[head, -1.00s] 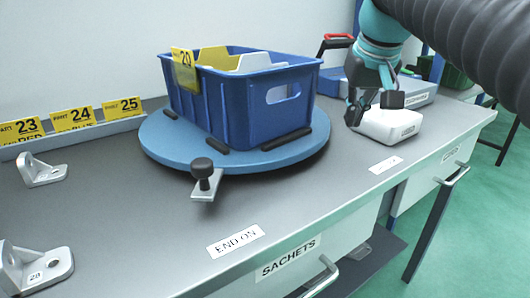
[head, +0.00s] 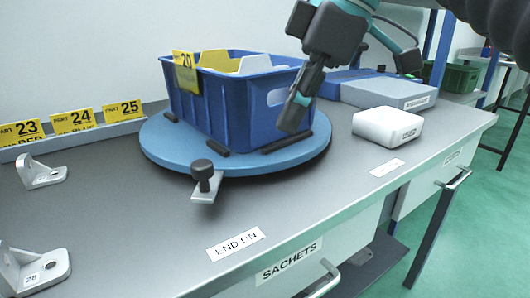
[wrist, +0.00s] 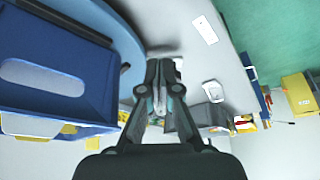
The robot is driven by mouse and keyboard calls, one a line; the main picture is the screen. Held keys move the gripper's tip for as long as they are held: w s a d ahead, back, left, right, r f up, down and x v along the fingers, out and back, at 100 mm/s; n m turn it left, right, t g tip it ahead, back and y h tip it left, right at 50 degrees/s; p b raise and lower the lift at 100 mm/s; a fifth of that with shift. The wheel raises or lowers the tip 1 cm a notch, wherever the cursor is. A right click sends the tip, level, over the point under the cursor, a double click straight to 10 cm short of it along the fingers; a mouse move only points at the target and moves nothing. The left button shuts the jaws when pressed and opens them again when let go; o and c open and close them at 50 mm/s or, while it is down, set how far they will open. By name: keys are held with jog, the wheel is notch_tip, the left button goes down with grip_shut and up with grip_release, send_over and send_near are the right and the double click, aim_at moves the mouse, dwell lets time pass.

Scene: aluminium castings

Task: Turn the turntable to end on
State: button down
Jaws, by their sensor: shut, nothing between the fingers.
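The blue round turntable (head: 185,150) stands on the grey bench with a blue bin (head: 207,112) on it. The bin carries a yellow tag marked 20 and holds yellow and white dividers. A metal tab with a dark knob (head: 203,172) sticks out at the turntable's front edge, just behind and left of the END ON label (head: 236,244). My gripper (head: 297,105) is shut and empty, pointing down in front of the bin's right end, apart from the knob. In the wrist view my gripper (wrist: 158,100) has the turntable (wrist: 118,25) and bin to its left.
A white box (head: 388,126) stands to the right, with a second bench label (head: 387,168) in front. A lidded container (head: 388,92) is behind it. Metal brackets (head: 40,172) and yellow part cards (head: 73,120) are at left. The bench front around the END ON label is clear.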

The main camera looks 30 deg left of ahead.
aim_at(211, 182)
jog(key=b+x, duration=0.2)
jog(key=x, duration=0.8)
jog(key=shift+s+a+r, duration=0.1)
jog(key=shift+s+a, duration=0.1)
jog(key=shift+a, duration=0.3)
jog(key=shift+s+a, duration=0.2)
jog(key=shift+a, duration=0.35)
jog(key=shift+s+a, duration=0.3)
jog(key=shift+a, duration=0.5)
jog(key=shift+s+a+r+p, duration=0.1)
jog(key=shift+s+a+p, duration=0.3)
jog(key=shift+a, duration=0.2)
jog(key=shift+s+a+r+p, duration=0.1)
jog(key=shift+s+a+p, duration=0.2)
jog(key=shift+a+p, duration=0.3)
jog(key=shift+a+f, duration=0.1)
jog(key=shift+a, duration=0.2)
jog(key=shift+s, duration=0.1)
